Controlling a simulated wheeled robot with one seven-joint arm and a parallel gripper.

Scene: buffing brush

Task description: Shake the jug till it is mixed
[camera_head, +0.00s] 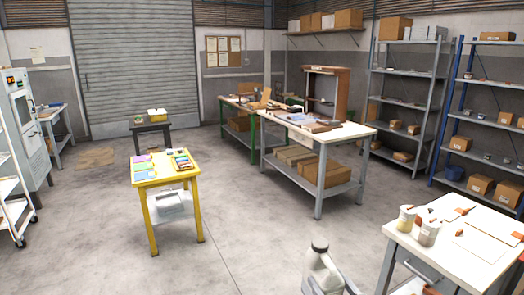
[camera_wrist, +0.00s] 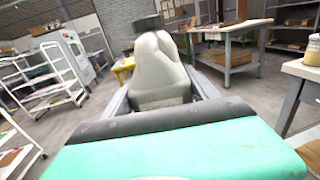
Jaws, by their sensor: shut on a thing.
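A pale grey-white jug (camera_wrist: 160,70) with a dark cap stands large in the wrist view, between the two fingers of my gripper (camera_wrist: 160,98). The gripper is shut on the jug's body. In the head view the jug (camera_head: 320,262) shows at the bottom edge, cap up and slightly tilted, held in the air over the floor. In the head view most of my gripper lies below the frame edge. The jug's contents cannot be seen.
A white table (camera_head: 460,262) with two jars (camera_head: 428,232) and papers stands at the right, close to the jug. A yellow table (camera_head: 150,179) and a workbench (camera_head: 340,133) stand farther off. A white cart (camera_wrist: 42,84) is at the left. The floor between is clear.

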